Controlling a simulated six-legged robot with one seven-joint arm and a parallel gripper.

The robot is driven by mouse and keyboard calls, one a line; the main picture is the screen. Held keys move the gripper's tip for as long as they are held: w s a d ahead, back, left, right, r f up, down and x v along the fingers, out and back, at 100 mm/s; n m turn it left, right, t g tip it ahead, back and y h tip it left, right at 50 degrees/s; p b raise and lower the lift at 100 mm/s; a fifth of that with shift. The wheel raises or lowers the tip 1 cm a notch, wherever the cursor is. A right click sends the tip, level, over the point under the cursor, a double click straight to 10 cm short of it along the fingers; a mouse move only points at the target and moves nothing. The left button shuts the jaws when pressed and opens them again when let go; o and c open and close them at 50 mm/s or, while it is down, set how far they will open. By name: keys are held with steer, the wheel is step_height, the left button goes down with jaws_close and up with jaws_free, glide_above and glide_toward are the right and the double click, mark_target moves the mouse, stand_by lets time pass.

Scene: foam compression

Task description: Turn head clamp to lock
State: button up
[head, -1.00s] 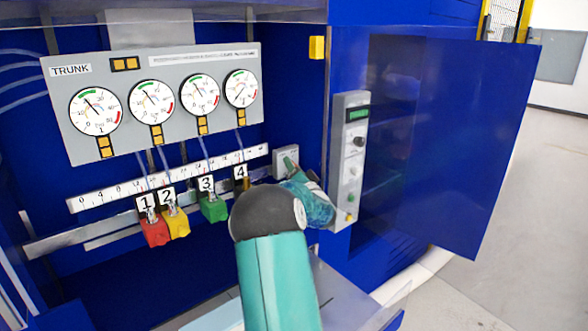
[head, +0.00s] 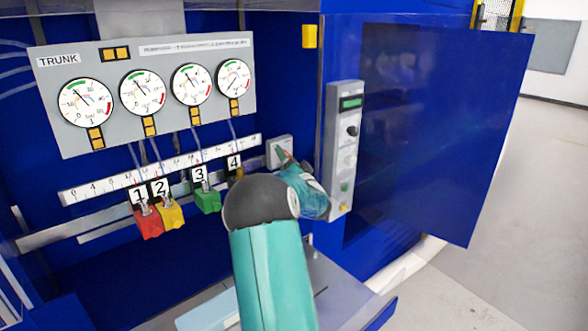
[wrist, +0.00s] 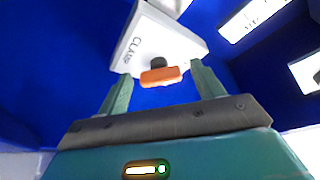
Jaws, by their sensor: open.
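The head clamp is a white box marked "CLAMP" (wrist: 140,45) with an orange handle (wrist: 161,76) on a dark stem, in the upper middle of the wrist view. My gripper (wrist: 160,82) is open, its two green fingers on either side of the orange handle. I cannot tell whether either finger touches it. In the head view the light grey clamp box (head: 274,147) is on the blue wall right of the ruler, and my gripper (head: 287,158) is in front of it. The handle is hidden there by my arm.
A grey gauge panel marked "TRUNK" (head: 150,52) is at upper left. Below it are a white ruler (head: 100,185) and red, yellow and green blocks numbered 1 to 3. A control box (head: 343,150) and an open blue door (head: 430,130) stand close on the right.

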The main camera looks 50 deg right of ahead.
steer(key=v, duration=1.3)
steer(key=shift+s, duration=0.15)
steer(key=shift+a, duration=0.1)
